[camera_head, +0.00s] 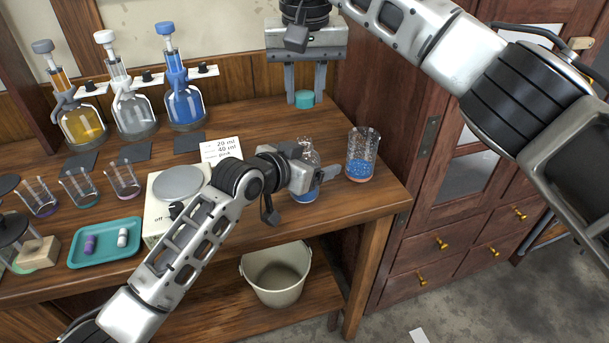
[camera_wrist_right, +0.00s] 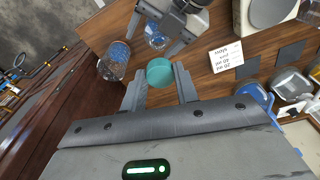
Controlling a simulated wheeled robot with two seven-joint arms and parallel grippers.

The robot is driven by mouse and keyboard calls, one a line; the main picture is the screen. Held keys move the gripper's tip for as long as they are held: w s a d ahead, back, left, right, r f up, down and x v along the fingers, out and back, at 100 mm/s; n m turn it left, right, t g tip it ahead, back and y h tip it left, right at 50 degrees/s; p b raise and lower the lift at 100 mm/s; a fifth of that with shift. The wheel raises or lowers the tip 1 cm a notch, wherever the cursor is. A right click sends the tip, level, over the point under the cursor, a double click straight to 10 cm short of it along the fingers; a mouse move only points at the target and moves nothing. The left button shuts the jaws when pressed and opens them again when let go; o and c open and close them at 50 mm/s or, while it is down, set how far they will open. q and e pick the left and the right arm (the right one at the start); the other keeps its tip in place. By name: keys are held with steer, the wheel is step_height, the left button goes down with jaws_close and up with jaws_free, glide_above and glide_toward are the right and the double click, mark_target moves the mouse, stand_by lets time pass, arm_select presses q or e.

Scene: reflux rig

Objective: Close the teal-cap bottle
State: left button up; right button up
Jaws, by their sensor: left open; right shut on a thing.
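The bottle (camera_head: 309,155) is clear glass with blue contents and stands upright near the table's right front edge, its mouth uncapped. It also shows in the wrist view (camera_wrist_right: 155,38). My left gripper (camera_head: 316,178) is open at the bottle and hides part of its middle; I cannot tell whether its fingers touch the glass. The teal cap (camera_head: 304,99) is between the fingertips of my right gripper (camera_head: 305,92), which is shut on it, above and behind the bottle. In the wrist view the cap (camera_wrist_right: 160,72) sits between both fingertips, apart from the bottle.
A beaker with blue contents (camera_head: 362,158) stands close to the right of the bottle. A scale (camera_head: 158,213) and a note card (camera_head: 222,149) are to the left. Three flasks stand at the back left. A bucket (camera_head: 275,275) is below the tabletop.

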arm_select(q)
steer(key=c, duration=1.5)
arm_select(e)
glide_above(305, 139)
steer(key=shift+s+f, duration=0.15)
steer(key=shift+f, duration=1.1)
steer(key=shift+s+f, duration=0.1)
steer(key=shift+f, duration=1.15)
steer(key=shift+f, duration=0.85)
